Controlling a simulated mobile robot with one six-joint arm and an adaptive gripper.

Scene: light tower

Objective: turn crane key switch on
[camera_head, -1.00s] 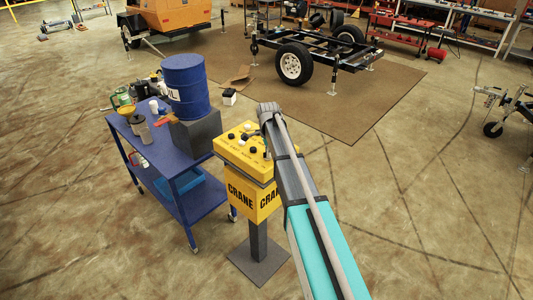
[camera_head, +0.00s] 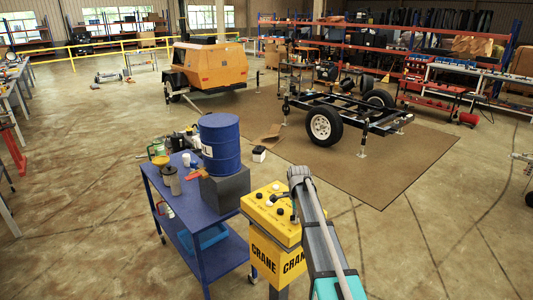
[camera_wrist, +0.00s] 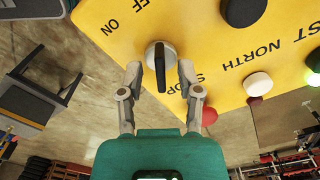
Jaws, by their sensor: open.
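The yellow crane control box (camera_head: 275,212) stands at lower middle in the head view, and its panel (camera_wrist: 200,45) fills the top of the wrist view. The crane key switch (camera_wrist: 159,62) is a round silver base with a dark upright key, near the printed ON and a partly cut-off OFF label. My gripper (camera_wrist: 160,74) is open, with one finger on each side of the key. I see gaps between key and fingers; depth is hard to judge. In the head view my arm hides most of the gripper.
On the panel, a black knob (camera_wrist: 240,10), a white button (camera_wrist: 258,84), a red button (camera_wrist: 209,115) and a green button (camera_wrist: 314,60) lie right of the key. A blue cart (camera_head: 205,220) with a blue oil drum (camera_head: 220,143) stands left of the box.

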